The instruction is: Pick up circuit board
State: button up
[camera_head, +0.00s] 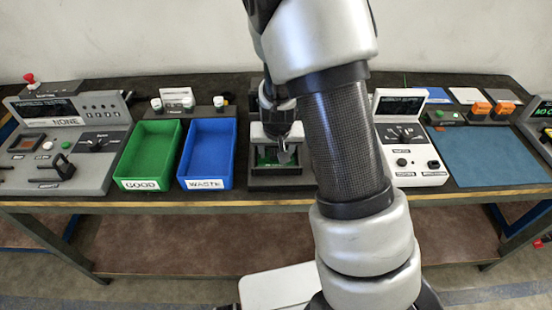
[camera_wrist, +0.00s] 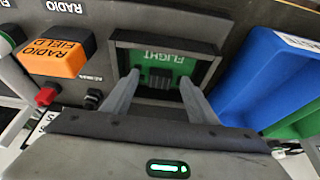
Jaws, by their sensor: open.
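The circuit board (camera_wrist: 178,68) is a green board marked "FLIGHT" with a dark chip in its middle. It sits in a dark square frame (camera_wrist: 213,45) in the wrist view. In the head view a part of the green board (camera_head: 264,157) shows in the dark holder between the blue tray and the white device, partly covered by my gripper. My gripper (camera_wrist: 158,85) is open and empty, its two fingers apart on either side of the board's near part. In the head view my gripper (camera_head: 284,152) is over the holder. I cannot tell whether the fingers touch the board.
A blue "WASTE" tray (camera_head: 207,181) and a green "GOOD" tray (camera_head: 147,179) stand left of the holder. A white device (camera_head: 413,178) with knobs stands to its right, beside a blue mat (camera_head: 490,158). An orange "RADIO FIELD" block (camera_wrist: 58,50) is close by in the wrist view.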

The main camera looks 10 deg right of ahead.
jog(key=shift+w+f, duration=0.35)
jog(key=shift+f, duration=0.3)
jog(key=c, duration=1.2)
jog(key=shift+r, duration=0.1)
